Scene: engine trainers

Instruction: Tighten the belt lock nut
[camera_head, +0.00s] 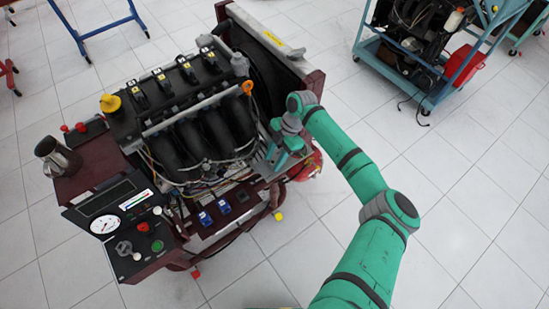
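The engine trainer (190,110) stands on a dark red frame, with black intake pipes and a row of coils on top. My green arm reaches in from the lower right. My gripper (264,164) is at the engine's right side, low beside the black pipes and wiring. Its fingers are small and partly lost against the engine, so I cannot tell whether they are open, touching something or holding anything. I cannot make out the belt or its lock nut in this view.
A control panel with a gauge (104,224) is at the trainer's front left. A metal jug (56,156) stands on the left ledge. Another engine on a blue trolley (408,74) is at the upper right. The tiled floor (470,200) at right is clear.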

